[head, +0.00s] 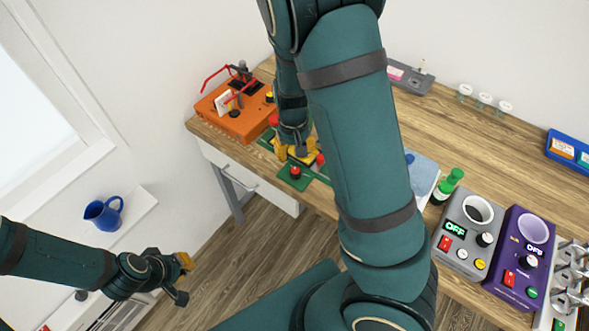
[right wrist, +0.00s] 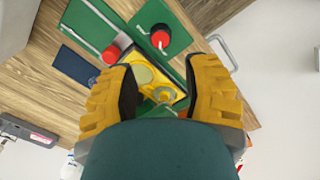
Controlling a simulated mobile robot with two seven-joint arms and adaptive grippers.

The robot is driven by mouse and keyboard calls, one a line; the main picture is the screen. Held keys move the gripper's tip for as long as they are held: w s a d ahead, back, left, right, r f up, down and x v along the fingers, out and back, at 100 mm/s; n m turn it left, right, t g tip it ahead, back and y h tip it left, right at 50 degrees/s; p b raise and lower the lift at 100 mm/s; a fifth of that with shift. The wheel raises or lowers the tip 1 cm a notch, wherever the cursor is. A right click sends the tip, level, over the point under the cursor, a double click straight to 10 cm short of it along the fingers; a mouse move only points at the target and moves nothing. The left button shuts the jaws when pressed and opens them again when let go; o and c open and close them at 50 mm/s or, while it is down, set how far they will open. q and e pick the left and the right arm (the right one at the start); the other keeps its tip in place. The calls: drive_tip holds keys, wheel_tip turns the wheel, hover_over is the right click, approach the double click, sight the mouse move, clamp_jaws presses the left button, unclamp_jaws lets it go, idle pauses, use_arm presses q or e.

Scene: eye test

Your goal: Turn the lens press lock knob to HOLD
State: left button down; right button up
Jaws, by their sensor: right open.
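A green device with red knobs stands at the table's left end. One red knob (head: 295,171) shows on its near green plate (head: 294,182). In the right wrist view are a red knob (right wrist: 160,39) on a green plate and another red knob (right wrist: 111,54). I cannot tell which part is the lock knob, and no HOLD mark is readable. My right gripper (head: 296,152) is open over this device. In the right wrist view its fingers (right wrist: 165,90) stand either side of a yellow part with a pale disc (right wrist: 143,75). My left gripper (head: 181,278) is far from the table; its jaws are unclear.
An orange box (head: 236,122) with red-framed parts stands behind the green device. A green bottle (head: 447,187), a grey machine (head: 466,238) and a purple machine (head: 517,262), both showing OFF, stand to the right. My right arm hides the table's middle. A blue jug (head: 103,213) stands at left.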

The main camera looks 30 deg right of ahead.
sight(295, 170)
drive_tip(key=f+b, duration=0.1)
drive_tip(key=f, duration=0.4)
drive_tip(key=f+b, duration=0.1)
drive_tip(key=f, duration=0.4)
drive_tip(key=shift+w+d, duration=0.15)
drive_tip(key=shift+d, duration=0.05)
clamp_jaws()
